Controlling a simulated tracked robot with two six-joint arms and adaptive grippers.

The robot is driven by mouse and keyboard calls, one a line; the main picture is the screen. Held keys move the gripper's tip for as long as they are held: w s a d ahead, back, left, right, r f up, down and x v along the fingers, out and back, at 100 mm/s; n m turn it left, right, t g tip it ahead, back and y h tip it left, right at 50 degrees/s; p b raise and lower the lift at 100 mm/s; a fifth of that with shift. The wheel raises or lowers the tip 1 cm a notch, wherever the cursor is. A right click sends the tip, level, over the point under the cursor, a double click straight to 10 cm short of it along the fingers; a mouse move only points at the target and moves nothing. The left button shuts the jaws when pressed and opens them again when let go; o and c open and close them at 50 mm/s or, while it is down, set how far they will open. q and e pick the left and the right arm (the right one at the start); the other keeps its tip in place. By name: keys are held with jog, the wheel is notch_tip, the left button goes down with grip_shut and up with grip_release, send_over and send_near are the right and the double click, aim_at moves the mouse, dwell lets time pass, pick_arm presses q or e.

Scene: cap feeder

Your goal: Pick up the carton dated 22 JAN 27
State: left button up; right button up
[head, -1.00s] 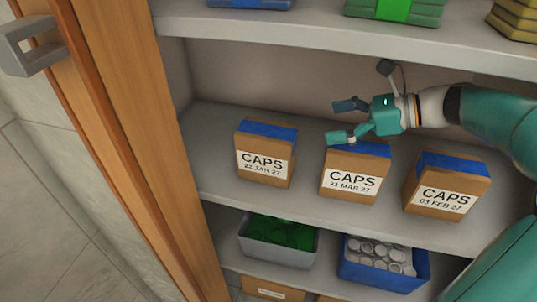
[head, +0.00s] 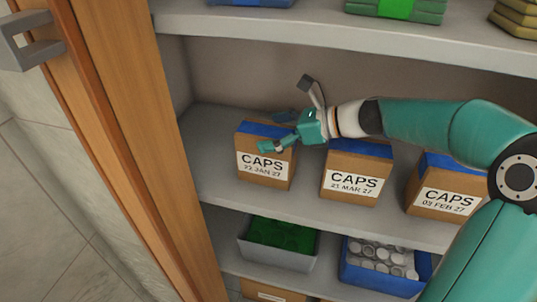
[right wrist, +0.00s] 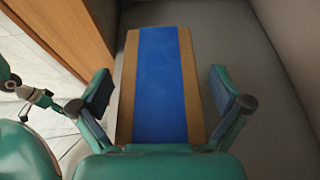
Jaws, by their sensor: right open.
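The carton dated 22 JAN 27 (head: 264,170) stands upright at the left of the middle shelf. It is brown with a blue top strip and a white CAPS label. My right gripper (head: 272,132) is open at the upper right of this carton and covers part of its top. In the right wrist view, the carton's blue-striped top (right wrist: 160,85) lies between the two open fingers (right wrist: 163,92), with gaps on both sides. I cannot tell how far the fingertips reach down beside it. My left gripper does not clearly show in the head view.
A carton dated 21 MAR 27 (head: 352,178) stands to the right, then one dated 03 FEB 27 (head: 443,195), partly behind my arm. The upper shelf (head: 330,32) is above. A wooden cabinet side (head: 140,130) bounds the left. Bins of green (head: 245,250) and silver (head: 355,277) caps sit below.

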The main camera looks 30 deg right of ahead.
jog(key=shift+w+a+f, duration=0.2)
jog(key=shift+w+a, duration=0.1)
jog(key=shift+w, duration=0.1)
jog(key=c, duration=1.6)
jog(key=shift+c, duration=0.8)
jog(key=shift+r, duration=0.1)
